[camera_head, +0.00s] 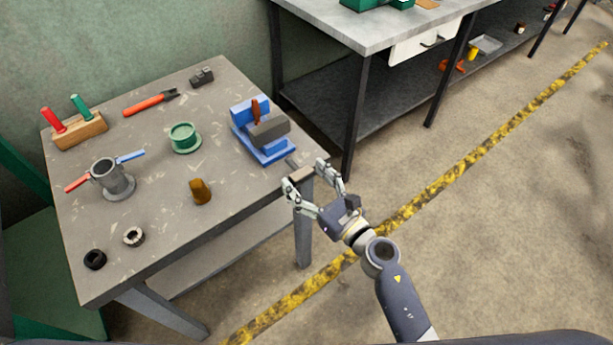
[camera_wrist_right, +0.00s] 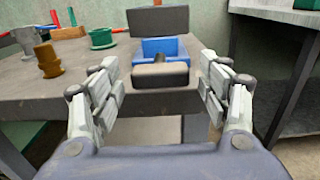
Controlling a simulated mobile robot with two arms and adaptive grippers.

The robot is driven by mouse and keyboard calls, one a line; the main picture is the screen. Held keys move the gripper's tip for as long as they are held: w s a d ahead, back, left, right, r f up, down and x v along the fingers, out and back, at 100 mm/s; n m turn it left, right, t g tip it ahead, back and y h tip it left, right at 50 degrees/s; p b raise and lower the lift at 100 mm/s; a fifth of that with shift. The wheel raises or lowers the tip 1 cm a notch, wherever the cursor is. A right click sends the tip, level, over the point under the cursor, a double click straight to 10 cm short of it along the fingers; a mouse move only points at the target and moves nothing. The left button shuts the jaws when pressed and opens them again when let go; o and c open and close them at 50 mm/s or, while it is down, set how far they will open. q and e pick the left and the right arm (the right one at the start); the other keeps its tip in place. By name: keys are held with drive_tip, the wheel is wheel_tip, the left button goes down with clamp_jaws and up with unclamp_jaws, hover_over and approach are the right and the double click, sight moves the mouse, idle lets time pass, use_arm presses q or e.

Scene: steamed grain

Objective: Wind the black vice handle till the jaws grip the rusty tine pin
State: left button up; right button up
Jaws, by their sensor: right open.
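The blue vice (camera_head: 268,154) stands at the right edge of the grey workbench, with a dark grey jaw block (camera_head: 270,129) on it. The rusty tine pin (camera_head: 256,107) stands upright at the jaw's far side; I cannot tell whether the jaws touch it. My left gripper is not in view.
The workbench (camera_head: 150,220) also holds a green cup (camera_head: 184,137), a brown piece (camera_head: 201,191), a grey cylinder with red and blue handles (camera_head: 112,180), an orange-handled tool (camera_head: 149,102) and small rings. A second bench (camera_head: 390,28) stands behind right. Floor right is clear.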

drive_tip(key=shift+w, duration=0.1)
drive_tip(key=shift+c, duration=0.8)
drive_tip(key=c, duration=0.9)
drive_tip(key=shift+m, duration=0.3)
